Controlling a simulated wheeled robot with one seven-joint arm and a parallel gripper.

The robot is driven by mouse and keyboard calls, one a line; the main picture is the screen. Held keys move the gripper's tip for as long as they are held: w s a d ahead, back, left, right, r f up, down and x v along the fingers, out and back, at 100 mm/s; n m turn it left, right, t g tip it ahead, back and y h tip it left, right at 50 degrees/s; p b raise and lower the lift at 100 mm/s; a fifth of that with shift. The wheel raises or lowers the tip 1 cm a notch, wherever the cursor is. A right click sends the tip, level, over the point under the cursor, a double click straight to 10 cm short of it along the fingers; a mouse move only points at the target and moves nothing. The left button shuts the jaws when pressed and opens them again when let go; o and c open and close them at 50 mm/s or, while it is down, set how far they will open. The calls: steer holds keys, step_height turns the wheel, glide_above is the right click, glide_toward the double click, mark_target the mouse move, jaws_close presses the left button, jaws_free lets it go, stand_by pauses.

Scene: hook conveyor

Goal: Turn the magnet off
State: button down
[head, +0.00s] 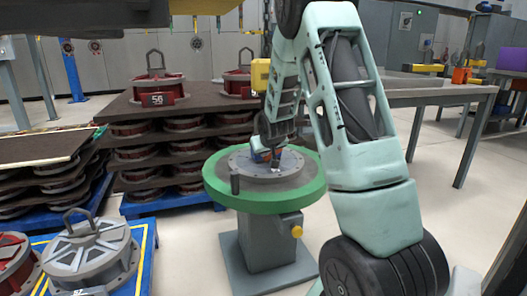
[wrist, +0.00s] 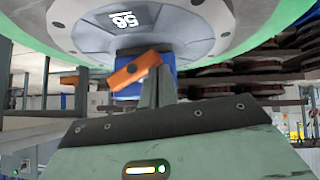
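The magnet (wrist: 128,92) is a blue block with an orange lever (wrist: 136,68), seen in the wrist view against the face of a grey round part (wrist: 180,32) marked 56. In the head view the blue and orange magnet (head: 266,156) shows partly behind my arm, on top of the grey part (head: 240,163). My gripper (wrist: 160,78) has its two fingers close together, with the tips beside the lever's right end. They look shut with nothing clearly between them; whether they touch the lever cannot be told. In the head view my gripper's fingertips are largely hidden.
The grey part lies on a green-rimmed round table (head: 222,193) on a pedestal. A yellow hoist body (head: 260,75) hangs near my arm. Stacked racks of red parts (head: 150,125) stand behind left. A grey lidded part (head: 90,255) is front left. A workbench (head: 440,92) stands right.

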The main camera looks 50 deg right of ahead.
steer(key=shift+w+a+f+p, duration=0.2)
steer(key=shift+a+f+p, duration=0.1)
steer(key=shift+f+p, duration=0.35)
steer(key=shift+a+f+p, duration=0.15)
steer(key=shift+f+p, duration=0.25)
steer(key=shift+f, duration=0.5)
stand_by(0.6)
steer(key=p+v, duration=0.6)
steer(key=v, duration=1.1)
steer(key=shift+s, duration=0.15)
